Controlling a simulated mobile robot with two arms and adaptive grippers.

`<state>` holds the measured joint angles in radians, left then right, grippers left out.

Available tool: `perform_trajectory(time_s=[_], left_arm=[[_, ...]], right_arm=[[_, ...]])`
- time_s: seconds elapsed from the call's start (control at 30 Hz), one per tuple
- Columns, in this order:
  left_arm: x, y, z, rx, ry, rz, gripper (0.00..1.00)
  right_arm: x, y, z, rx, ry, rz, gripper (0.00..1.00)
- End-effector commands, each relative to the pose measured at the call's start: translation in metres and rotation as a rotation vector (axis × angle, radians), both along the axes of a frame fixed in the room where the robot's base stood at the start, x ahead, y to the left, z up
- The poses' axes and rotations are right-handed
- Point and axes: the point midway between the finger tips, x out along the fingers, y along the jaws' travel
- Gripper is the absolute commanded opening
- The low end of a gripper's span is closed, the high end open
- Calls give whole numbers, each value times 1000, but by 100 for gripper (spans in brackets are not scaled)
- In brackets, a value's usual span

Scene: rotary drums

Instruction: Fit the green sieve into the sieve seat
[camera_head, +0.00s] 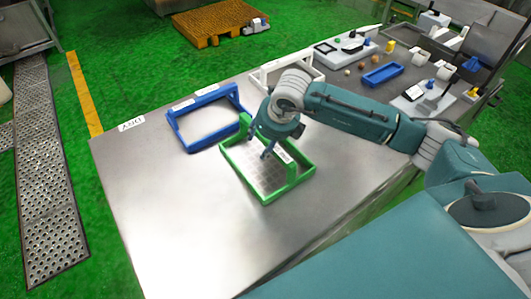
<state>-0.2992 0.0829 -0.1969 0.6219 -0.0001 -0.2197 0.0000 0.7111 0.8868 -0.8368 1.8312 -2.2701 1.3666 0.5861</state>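The green sieve (243,178) is a rectangular frame with a mesh bottom and a raised green bar, lying on the steel table (165,225). My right gripper (259,147) points down over the far part of the sieve. Its two fingers look spread apart, and I see nothing clearly between them. The gripper partly hides the sieve's far side, and I cannot tell whether the fingers touch it. I cannot make out a sieve seat for certain. My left gripper is not in view.
A blue frame (179,140) lies left of the green sieve, and a white frame (264,77) lies behind. A blue tray (383,75) and small devices stand at the back right. The table's front left is clear. A yellow pallet (213,24) is on the floor beyond.

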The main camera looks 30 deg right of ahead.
Motion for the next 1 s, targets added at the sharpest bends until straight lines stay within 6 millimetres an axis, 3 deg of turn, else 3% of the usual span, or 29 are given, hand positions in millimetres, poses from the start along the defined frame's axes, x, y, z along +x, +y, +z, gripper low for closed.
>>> perform_trajectory(time_s=[0.03, 0.2, 0.23, 0.73, 0.87, 1.0], left_arm=[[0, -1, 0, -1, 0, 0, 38], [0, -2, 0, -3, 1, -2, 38], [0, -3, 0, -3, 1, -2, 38], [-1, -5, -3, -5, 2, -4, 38], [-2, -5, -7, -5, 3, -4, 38], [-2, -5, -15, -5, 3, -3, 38]], right_arm=[[0, 0, 0, 0, 0, 0, 35], [0, 0, 1, 0, -1, 0, 1], [0, 0, 1, 1, -1, -1, 0], [2, 0, 9, 1, -8, -1, 0], [3, 0, 21, 3, -10, -1, 0], [4, 0, 46, 1, -13, -1, 0]])
